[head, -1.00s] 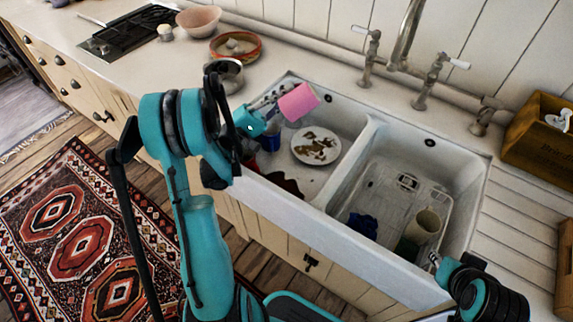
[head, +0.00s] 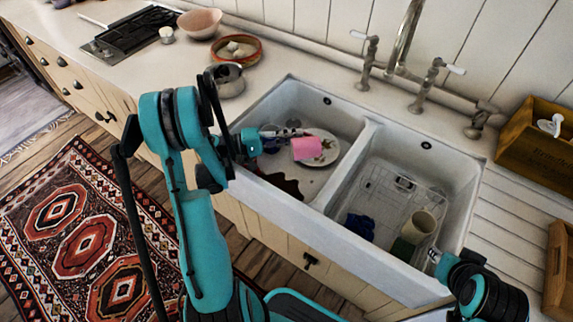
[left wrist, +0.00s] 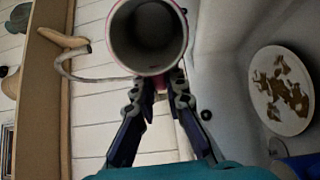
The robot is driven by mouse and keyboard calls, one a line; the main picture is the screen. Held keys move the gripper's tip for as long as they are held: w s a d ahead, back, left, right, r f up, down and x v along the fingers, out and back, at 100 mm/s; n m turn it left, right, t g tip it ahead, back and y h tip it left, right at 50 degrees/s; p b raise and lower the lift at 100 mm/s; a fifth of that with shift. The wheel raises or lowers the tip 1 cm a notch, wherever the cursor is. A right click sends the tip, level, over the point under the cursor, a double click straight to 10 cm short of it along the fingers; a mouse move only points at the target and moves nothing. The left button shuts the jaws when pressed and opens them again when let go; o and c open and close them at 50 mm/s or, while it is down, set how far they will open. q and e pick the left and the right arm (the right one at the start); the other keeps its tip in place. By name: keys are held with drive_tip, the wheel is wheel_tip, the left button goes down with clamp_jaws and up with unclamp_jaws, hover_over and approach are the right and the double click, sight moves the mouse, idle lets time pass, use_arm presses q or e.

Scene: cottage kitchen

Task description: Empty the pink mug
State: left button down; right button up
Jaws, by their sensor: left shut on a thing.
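The pink mug (head: 306,149) is in my left gripper (head: 288,134), held over the left sink basin (head: 342,116) in front of a plate. In the left wrist view the mug (left wrist: 184,35) shows its round mouth towards the camera. Its grey inside looks empty, though the bottom is dark. The left gripper's fingers (left wrist: 160,84) are closed on the mug's near side. My right gripper (head: 434,257) is at the front edge of the right basin, small and partly hidden, so its jaws cannot be made out.
The plate (head: 329,157) with brown stains lies in the left basin, near a dark red-brown thing (head: 287,185). The right basin holds a wire rack (head: 385,190), a beige cup (head: 420,225) and a blue thing (head: 360,226). Taps (head: 372,55) stand behind. A metal pot (head: 229,84) is left of the sink.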

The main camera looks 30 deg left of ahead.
use_arm(q)
drive_tip(key=w+d+f+g+y+p, duration=0.4)
drive_tip(key=d+f+g+y+p, duration=0.1)
drive_tip(key=g+y+p, duration=0.5)
drive_tip(key=r+y+p, duration=0.1)
drive_tip(key=w+d+r+g+y+p, duration=0.1)
drive_tip(key=w+d+r+y+p, duration=0.1)
drive_tip(key=r+y, duration=0.1)
drive_tip(key=shift+g, duration=0.3)
idle(0.9)
